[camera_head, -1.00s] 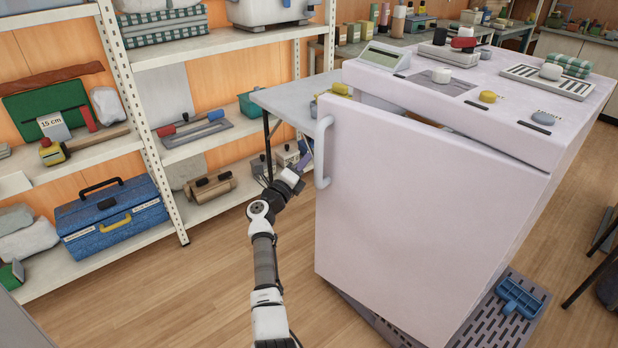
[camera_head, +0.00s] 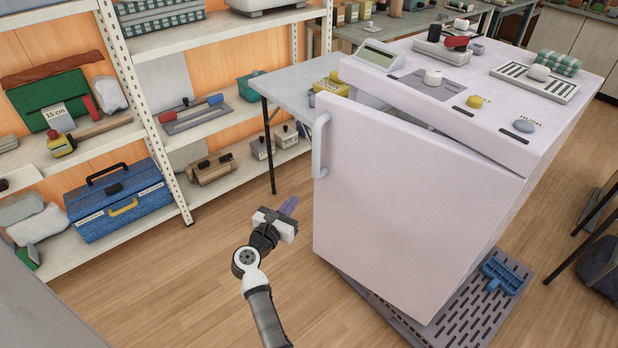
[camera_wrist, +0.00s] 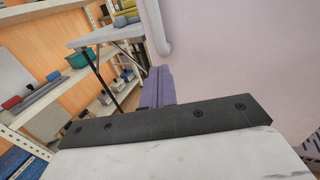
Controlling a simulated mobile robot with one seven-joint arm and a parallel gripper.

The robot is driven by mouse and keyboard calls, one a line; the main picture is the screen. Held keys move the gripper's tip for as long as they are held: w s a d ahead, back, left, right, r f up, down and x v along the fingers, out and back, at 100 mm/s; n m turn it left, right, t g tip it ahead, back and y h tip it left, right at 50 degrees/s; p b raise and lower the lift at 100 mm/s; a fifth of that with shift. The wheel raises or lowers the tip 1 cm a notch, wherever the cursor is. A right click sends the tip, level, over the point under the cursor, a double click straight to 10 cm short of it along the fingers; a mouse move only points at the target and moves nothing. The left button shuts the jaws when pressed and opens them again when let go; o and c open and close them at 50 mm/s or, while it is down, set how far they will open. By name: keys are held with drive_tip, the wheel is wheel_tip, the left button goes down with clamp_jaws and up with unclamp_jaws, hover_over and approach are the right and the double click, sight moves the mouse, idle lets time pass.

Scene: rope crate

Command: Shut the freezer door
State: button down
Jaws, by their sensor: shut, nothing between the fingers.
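The freezer door (camera_head: 405,205) is a pale pink-white panel standing ajar, with a gap showing along its top edge below the freezer body (camera_head: 560,110). Its white vertical handle (camera_head: 320,145) is on the door's left edge. My gripper (camera_head: 289,206) is left of the door, below the handle and apart from both. Its purple fingers are shut and empty. In the wrist view the fingers (camera_wrist: 157,86) point forward, with the door (camera_wrist: 235,60) to their right and the lower end of the handle (camera_wrist: 163,40) just beyond them.
A grey table (camera_head: 290,92) stands behind the door's left edge. White shelving (camera_head: 160,60) with a blue toolbox (camera_head: 118,205) is at the left. A slotted grey mat (camera_head: 460,320) with a blue scoop (camera_head: 504,272) lies under the freezer. Wooden floor is clear in front.

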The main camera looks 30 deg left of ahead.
drive_tip(key=p, duration=0.2)
approach(324, 162)
drive_tip(key=shift+w+a, duration=0.15)
drive_tip(key=shift+w, duration=0.25)
drive_tip(key=shift+w+f+b, duration=0.25)
drive_tip(key=shift+w+b, duration=0.25)
drive_tip(key=shift+b, duration=0.4)
drive_tip(key=w+h+b, duration=0.1)
drive_tip(key=w+b, duration=0.2)
drive_tip(key=w, duration=0.1)
drive_tip(key=w+m+h+b, duration=0.1)
drive_tip(key=w+b, duration=0.3)
drive_tip(key=w, duration=0.1)
drive_tip(key=shift+f, duration=0.1)
drive_tip(key=shift+s+r+p, duration=0.15)
drive_tip(key=shift+r+p, duration=0.15)
drive_tip(key=shift+p, duration=0.05)
